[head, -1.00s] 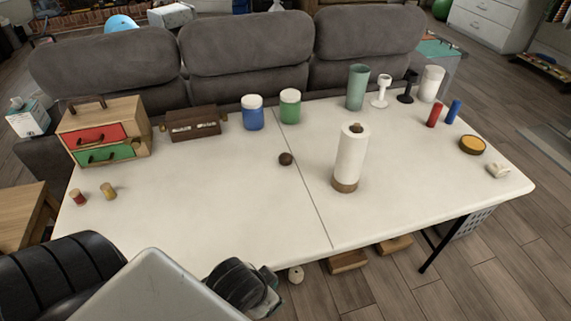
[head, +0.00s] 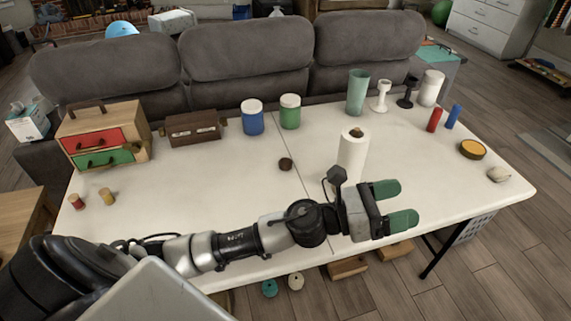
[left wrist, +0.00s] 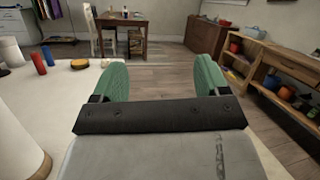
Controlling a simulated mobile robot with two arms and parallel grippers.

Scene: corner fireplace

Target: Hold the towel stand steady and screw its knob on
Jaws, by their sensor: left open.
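The towel stand (head: 352,152) stands upright on the white table with a white paper roll on it. Its lower part is hidden behind my left gripper in the head view. At the left edge of the left wrist view, the roll (left wrist: 12,140) shows close up. A round dark brown knob (head: 286,164) lies on the table to the left of the stand, apart from it. My left gripper (head: 396,204) is open and empty, in front of the stand and slightly right of it; its green fingers point right. My right gripper is not in view.
The white table (head: 190,190) has free room at its left middle. A blue jar (head: 252,118), a green jar (head: 290,112) and a green vase (head: 358,93) stand at the back. Red (head: 434,119) and blue (head: 453,116) cylinders stand at the right.

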